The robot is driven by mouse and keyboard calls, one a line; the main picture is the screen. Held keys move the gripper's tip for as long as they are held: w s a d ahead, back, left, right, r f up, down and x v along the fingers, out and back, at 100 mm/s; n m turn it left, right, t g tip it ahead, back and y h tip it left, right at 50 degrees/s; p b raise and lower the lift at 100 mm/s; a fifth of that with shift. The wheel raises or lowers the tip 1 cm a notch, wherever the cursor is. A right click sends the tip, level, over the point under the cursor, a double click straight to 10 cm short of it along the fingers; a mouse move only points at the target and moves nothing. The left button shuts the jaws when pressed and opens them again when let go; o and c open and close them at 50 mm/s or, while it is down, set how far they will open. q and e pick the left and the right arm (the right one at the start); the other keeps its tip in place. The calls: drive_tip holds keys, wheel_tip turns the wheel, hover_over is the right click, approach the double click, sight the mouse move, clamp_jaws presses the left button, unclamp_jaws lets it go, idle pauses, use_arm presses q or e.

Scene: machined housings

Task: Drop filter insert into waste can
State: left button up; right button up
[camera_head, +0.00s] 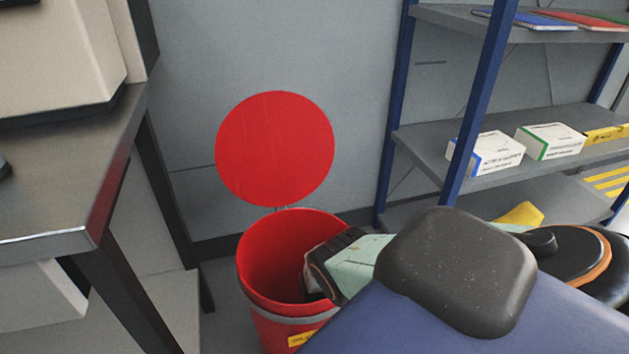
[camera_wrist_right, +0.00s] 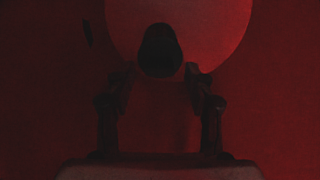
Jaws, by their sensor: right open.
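The waste can (camera_head: 262,240) is a red round bin standing open on the floor, with its round red lid (camera_head: 275,148) raised behind it. My right arm comes in from the right and reaches over the rim into the can. In the right wrist view my right gripper (camera_wrist_right: 159,74) has its two fingers apart, inside the dim red interior. A dark rounded object (camera_wrist_right: 160,50), probably the filter insert, shows just beyond the fingertips, toward the can's lighter round bottom (camera_wrist_right: 225,25). It is too dark to tell whether it touches a finger or the bottom. My left gripper is not in view.
A dark-topped workbench (camera_head: 60,185) stands close at the left. A grey shelf rack with blue posts (camera_head: 478,110) at the right holds small white boxes (camera_head: 490,153) and folders. A grey wall (camera_head: 350,60) is behind the can.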

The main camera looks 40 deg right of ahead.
drive_tip(key=shift+r, duration=0.1)
wheel_tip(320, 180, up, 12)
drive_tip(key=p, duration=0.8)
idle(0.3)
